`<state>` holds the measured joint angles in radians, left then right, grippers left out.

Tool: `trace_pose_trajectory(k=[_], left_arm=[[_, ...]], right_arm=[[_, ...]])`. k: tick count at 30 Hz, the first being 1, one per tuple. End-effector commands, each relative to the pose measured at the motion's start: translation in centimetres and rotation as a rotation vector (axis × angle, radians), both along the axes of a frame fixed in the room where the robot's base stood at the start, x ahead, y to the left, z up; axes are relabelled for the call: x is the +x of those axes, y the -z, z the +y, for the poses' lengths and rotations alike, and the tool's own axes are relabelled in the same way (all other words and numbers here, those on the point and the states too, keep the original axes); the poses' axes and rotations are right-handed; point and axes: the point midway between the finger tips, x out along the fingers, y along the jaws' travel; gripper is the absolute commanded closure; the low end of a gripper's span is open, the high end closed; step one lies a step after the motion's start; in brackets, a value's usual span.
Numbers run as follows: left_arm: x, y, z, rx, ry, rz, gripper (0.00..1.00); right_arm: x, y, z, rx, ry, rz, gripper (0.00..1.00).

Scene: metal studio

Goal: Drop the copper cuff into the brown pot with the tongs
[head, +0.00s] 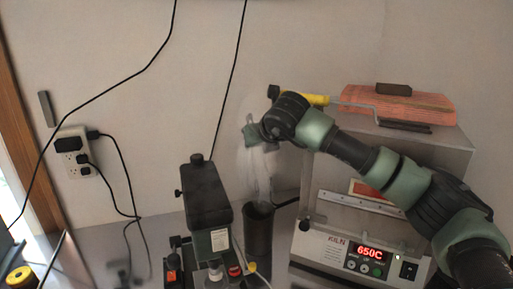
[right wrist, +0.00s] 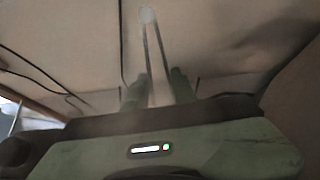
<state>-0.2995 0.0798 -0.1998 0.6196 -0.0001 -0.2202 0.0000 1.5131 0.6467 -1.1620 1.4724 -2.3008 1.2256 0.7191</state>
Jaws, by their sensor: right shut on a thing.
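My right gripper (head: 252,137) is up above a tall dark pot (head: 258,236), beside the kiln. White vapour rises between the pot and the gripper. In the right wrist view the gripper (right wrist: 157,88) is shut on thin metal tongs (right wrist: 158,55), whose two arms run away from the fingers. A small pale round spot (right wrist: 147,15) shows at their far end; I cannot tell if it is the copper cuff. The cuff is not clearly seen in the head view, and the pot's inside is hidden. My left gripper is not in view.
A kiln (head: 340,245) reading 650C stands right of the pot. An orange ribbed pad (head: 400,102) and a yellow-handled tool (head: 318,99) lie on top. A black device (head: 204,190) and small bottles (head: 215,268) stand left of the pot. Cables hang along the wall.

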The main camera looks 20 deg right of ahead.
Motion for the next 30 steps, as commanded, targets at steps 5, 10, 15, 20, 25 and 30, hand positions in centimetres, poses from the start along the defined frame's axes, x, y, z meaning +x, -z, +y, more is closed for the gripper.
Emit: trace_pose_trajectory(k=[5,10,15,20,25,30], left_arm=[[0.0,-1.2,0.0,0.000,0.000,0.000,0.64],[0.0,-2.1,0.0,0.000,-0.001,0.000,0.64],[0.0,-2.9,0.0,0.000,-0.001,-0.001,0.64],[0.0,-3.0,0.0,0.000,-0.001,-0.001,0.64],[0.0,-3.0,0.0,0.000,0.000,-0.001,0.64],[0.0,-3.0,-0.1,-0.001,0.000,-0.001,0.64]], right_arm=[[0.0,-3.2,0.0,0.002,0.001,-0.002,0.79],[0.0,-5.8,0.0,0.001,0.000,-0.001,0.79],[0.0,-8.0,0.0,0.000,0.000,-0.001,0.79],[0.0,-8.4,0.0,0.000,0.000,0.001,0.79],[0.0,-8.4,0.0,0.000,0.000,0.001,0.79],[-0.3,-8.0,0.1,-0.002,-0.001,0.003,0.79]])
